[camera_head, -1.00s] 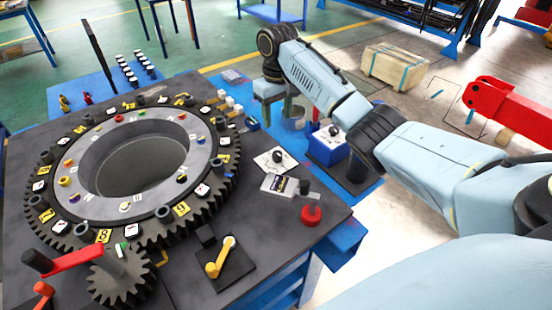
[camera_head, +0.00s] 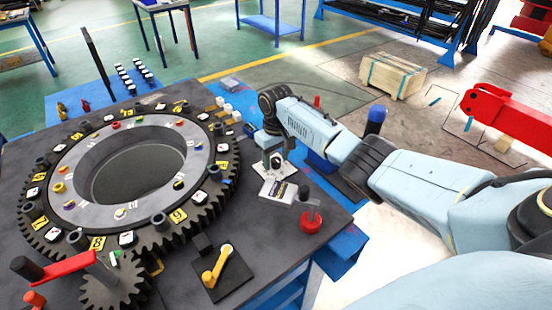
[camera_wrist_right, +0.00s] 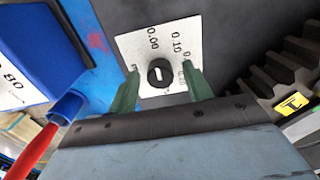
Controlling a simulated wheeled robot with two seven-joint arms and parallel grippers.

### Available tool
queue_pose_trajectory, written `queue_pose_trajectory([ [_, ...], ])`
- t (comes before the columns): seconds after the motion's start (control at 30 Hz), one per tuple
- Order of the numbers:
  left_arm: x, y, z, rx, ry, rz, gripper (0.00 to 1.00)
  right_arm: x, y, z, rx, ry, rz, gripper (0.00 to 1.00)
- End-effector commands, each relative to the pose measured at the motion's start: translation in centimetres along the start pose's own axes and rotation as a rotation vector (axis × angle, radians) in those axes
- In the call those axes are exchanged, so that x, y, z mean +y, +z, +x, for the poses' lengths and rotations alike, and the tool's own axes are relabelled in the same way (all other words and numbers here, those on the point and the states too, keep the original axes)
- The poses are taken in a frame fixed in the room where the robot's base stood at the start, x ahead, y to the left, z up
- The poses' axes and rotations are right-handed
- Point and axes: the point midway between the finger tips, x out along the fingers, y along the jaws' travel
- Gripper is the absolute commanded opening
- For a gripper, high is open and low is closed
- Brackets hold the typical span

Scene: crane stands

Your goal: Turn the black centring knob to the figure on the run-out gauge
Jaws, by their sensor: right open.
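The black centring knob (camera_wrist_right: 160,72) sits on a white dial plate (camera_wrist_right: 150,42) with printed figures, 0.00 and 0.10 among them; other figures are partly covered. In the wrist view my right gripper (camera_wrist_right: 162,82) is open, with one green finger on each side of the knob, apart from it. In the head view the right gripper (camera_head: 273,158) points down over the white plate (camera_head: 261,170) and largely hides the knob. A grey box with a dark display (camera_head: 279,190), perhaps the run-out gauge, lies just in front; its figure is too small to read. My left gripper is not in view.
The large toothed ring (camera_head: 60,215) stands left of the plate. A blue box (camera_wrist_right: 35,45) and a red-handled tool (camera_wrist_right: 38,140) are close beside the gripper.

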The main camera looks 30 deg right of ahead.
Motion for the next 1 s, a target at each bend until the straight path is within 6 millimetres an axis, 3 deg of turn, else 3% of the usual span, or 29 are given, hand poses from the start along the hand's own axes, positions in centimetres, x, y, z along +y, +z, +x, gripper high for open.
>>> queue_pose_trajectory([
  [0.27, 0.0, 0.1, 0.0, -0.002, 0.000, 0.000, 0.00, 0.0, 0.0, 0.1, 0.000, 0.000, -0.001, 0.50],
  [0.6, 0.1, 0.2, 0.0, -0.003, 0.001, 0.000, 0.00, 0.0, 0.0, 0.1, 0.000, 0.000, 0.000, 0.06],
  [1.0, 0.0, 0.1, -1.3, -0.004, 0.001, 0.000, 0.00, -0.1, 0.0, -0.1, -0.002, -0.002, 0.078, 0.06],
])
